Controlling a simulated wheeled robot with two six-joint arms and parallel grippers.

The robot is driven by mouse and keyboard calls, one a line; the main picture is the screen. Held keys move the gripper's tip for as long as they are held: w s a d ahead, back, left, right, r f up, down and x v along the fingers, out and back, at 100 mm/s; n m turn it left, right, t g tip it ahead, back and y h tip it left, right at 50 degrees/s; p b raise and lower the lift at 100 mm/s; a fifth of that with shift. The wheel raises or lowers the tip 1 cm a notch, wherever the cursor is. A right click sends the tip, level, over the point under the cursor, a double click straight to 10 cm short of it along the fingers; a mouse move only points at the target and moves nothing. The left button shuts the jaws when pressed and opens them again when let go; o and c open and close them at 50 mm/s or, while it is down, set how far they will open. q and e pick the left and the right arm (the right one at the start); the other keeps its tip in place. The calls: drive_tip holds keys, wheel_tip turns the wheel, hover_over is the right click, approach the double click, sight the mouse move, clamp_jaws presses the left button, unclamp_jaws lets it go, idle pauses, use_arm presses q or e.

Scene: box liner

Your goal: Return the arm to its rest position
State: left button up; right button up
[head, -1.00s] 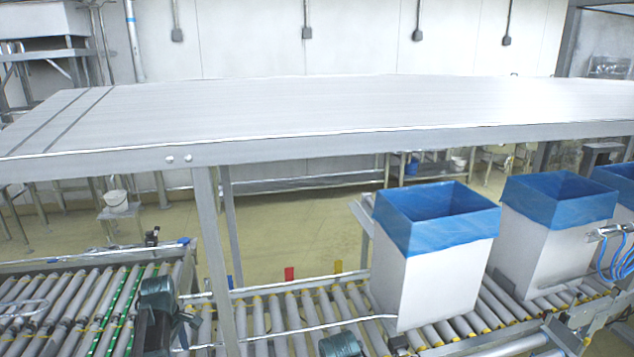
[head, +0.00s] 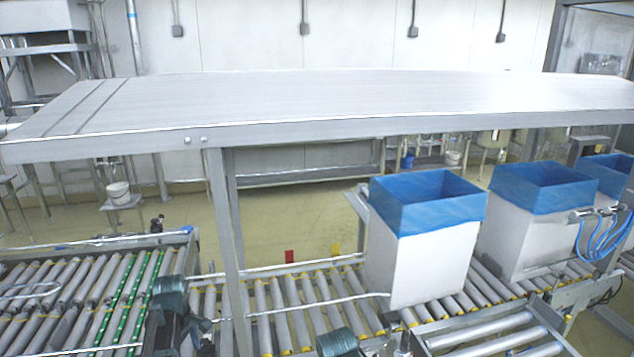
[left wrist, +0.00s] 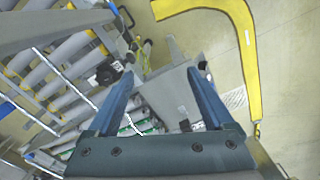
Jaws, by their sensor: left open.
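My left gripper (left wrist: 161,71) shows in the left wrist view with its two blue fingers spread apart and nothing between them. Grey metal framework and conveyor rollers appear beyond the fingers, and I cannot tell how far off they are.
A long metal table (head: 330,100) spans the head view above the conveyor. A roller conveyor (head: 300,310) runs below it, with another roller bed (head: 70,300) at the left. Yellow floor marking (left wrist: 245,50) and open floor show in the left wrist view.

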use_arm(q)
drive_tip(key=s+d+m, duration=0.5)
drive_tip(key=d+m, duration=0.1)
drive_tip(key=d, duration=0.3)
drive_tip(key=s+d+m, duration=0.5)
drive_tip(key=d+m, duration=0.2)
drive_tip(key=d, duration=0.2)
drive_tip(key=s+d+m+y, duration=0.1)
drive_tip(key=s+d+m, duration=0.4)
drive_tip(key=d, duration=0.4)
drive_tip(key=shift+d+m, duration=0.4)
drive_tip(key=shift+m, duration=0.4)
